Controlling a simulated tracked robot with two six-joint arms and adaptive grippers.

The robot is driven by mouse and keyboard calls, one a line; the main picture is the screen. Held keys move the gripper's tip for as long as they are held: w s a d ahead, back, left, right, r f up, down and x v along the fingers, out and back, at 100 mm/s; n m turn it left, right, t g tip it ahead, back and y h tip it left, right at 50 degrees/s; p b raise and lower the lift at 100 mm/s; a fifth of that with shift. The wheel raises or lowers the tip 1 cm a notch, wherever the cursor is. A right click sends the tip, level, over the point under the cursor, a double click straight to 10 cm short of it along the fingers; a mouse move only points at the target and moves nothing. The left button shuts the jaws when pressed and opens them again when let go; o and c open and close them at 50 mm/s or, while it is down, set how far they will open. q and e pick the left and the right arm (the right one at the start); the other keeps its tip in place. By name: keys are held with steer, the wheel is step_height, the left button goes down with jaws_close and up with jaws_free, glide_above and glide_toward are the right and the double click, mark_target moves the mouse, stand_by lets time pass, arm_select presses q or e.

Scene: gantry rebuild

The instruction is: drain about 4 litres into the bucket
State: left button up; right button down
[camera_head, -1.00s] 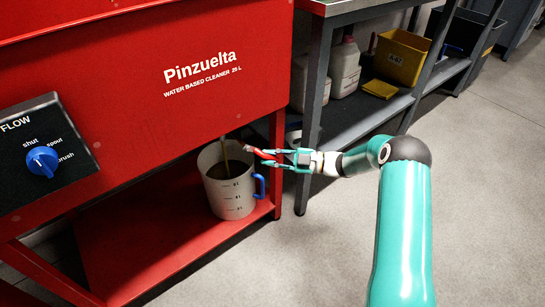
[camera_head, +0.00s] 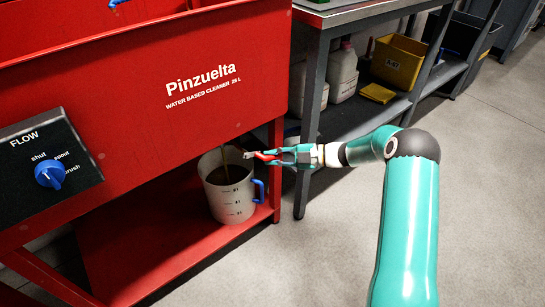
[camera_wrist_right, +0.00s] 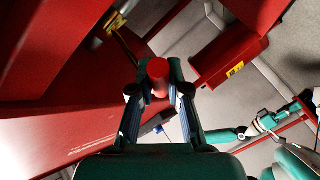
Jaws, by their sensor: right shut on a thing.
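The bucket (camera_head: 232,205) is a pale, marked jug with a blue handle, upright on the red lower shelf under the red washer tank (camera_head: 150,100). A thin brown stream (camera_head: 225,168) falls into it, and dark brown liquid shows inside; I cannot read its level against the marks. My right gripper (camera_head: 265,156) is shut on a red valve handle just beyond the bucket's rim, under the tank. In the right wrist view the red handle (camera_wrist_right: 158,75) sits between the fingers, near a brass pipe end (camera_wrist_right: 112,25).
A flow dial (camera_head: 50,174) with a blue knob is on the tank's front at left. A grey bench (camera_head: 345,120) at right holds white canisters (camera_head: 342,75) and a yellow bin (camera_head: 398,60) on its shelf. The floor at right is clear.

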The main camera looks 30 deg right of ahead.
steer(key=p, duration=0.1)
steer(key=r+n+h+p, duration=0.1)
steer(key=r+g+h+p, duration=0.1)
steer(key=shift+d+r+n, duration=0.25)
steer(key=shift+n, duration=0.15)
steer(key=shift+r+n+h+p, duration=0.4)
steer(key=shift+n+h+p, duration=0.15)
steer(key=shift+p, duration=0.3)
steer(key=c, duration=1.1)
jaws_free()
steer(key=shift+c, duration=0.2)
steer(key=shift+d, duration=0.1)
steer(key=v, duration=1.2)
steer(key=shift+r, duration=0.15)
